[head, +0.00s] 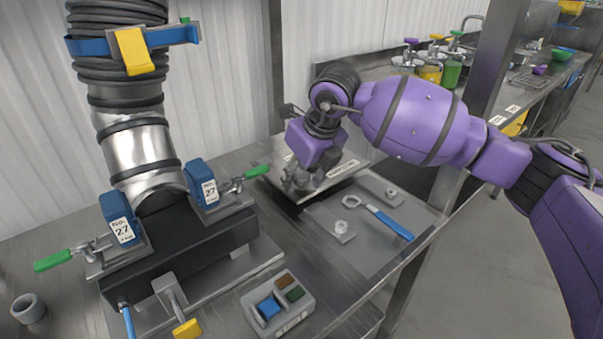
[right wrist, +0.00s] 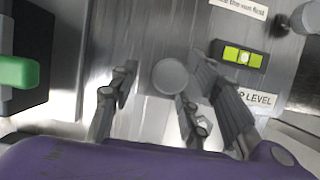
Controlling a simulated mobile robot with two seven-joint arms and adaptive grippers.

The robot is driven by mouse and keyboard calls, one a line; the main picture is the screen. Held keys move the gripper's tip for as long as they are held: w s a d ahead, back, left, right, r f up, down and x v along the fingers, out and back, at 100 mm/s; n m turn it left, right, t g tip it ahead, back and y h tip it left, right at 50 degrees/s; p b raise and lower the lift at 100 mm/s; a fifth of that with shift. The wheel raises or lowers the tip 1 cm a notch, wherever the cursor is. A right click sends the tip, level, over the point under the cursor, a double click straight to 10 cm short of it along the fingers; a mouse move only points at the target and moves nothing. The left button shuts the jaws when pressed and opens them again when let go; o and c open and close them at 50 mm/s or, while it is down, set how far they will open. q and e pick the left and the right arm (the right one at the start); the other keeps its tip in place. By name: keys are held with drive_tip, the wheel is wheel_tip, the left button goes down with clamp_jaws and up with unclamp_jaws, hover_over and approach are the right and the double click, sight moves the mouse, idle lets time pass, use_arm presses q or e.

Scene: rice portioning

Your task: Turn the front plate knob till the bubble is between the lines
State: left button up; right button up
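My right gripper (head: 298,186) points down over the metal plate (head: 350,160) at the back of the bench. In the right wrist view its fingers (right wrist: 168,78) are open, on either side of a round grey knob (right wrist: 171,76), with a gap visible on the left. Contact on the right cannot be told. A spirit level (right wrist: 238,56) with a yellow-green vial lies right of the knob. Its pale bubble shows near the vial's middle; the lines are too small to read. The gripper hides the knob in the head view. My left gripper is not in view.
A clamped black block (head: 190,245) with a large hose stands to the left, its green-handled clamp (head: 250,172) near my right gripper. A blue-handled wrench (head: 390,222) lies on a grey tray to the right. A button box (head: 278,303) sits in front.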

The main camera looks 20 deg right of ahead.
drive_tip(key=shift+d, duration=0.2)
drive_tip(key=shift+r, duration=0.3)
drive_tip(key=v, duration=1.1)
drive_tip(key=shift+s+r, duration=0.15)
drive_tip(key=shift+s, duration=0.05)
